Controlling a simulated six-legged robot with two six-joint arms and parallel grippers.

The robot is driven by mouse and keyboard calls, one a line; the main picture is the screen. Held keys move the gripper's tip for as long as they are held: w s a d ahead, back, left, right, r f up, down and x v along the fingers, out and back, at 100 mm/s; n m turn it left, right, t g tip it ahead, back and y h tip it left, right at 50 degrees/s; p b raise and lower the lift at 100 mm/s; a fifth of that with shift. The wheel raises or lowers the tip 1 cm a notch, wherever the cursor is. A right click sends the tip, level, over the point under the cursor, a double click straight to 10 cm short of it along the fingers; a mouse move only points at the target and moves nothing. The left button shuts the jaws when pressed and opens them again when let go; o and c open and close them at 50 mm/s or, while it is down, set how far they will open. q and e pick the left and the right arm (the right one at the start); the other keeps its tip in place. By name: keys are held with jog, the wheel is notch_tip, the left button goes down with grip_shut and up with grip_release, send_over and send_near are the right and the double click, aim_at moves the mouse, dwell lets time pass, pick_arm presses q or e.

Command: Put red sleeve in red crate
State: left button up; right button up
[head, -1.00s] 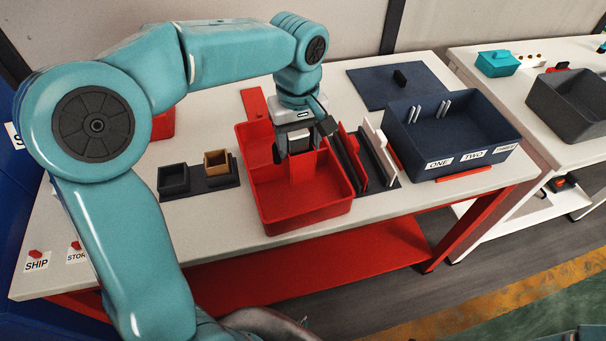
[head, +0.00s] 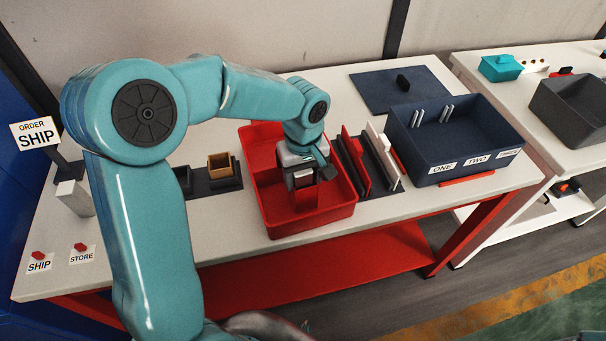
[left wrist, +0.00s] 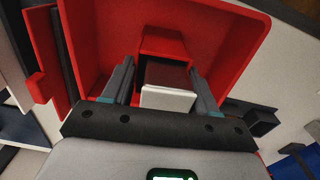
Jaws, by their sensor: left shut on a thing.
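The red crate (head: 312,222) stands open on the white table in the head view; its wall also shows in the left wrist view (left wrist: 225,35). My left gripper (head: 304,182) is inside the crate, shut on the red sleeve (head: 303,199). The sleeve is upright, low between the crate walls; I cannot tell whether it touches the floor. In the left wrist view the sleeve (left wrist: 163,43) lies between the two fingers (left wrist: 160,72), with a pale block face (left wrist: 168,97) near it. My right gripper is not in view.
A rack with upright red and white panels (head: 372,155) stands close to the crate's right side. A blue divided bin (head: 450,172) is further right. A dark holder with a tan square cup (head: 220,168) is left. SHIP and STORE buttons (head: 80,247) sit front left.

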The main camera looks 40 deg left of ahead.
pick_arm(q)
jog(key=o, duration=1.3)
jog(key=shift+w+a+f, duration=0.1)
jog(key=shift+f, duration=0.05)
notch_tip(320, 180, up, 12)
jog(key=shift+f, duration=0.1)
jog(key=shift+r, duration=0.35)
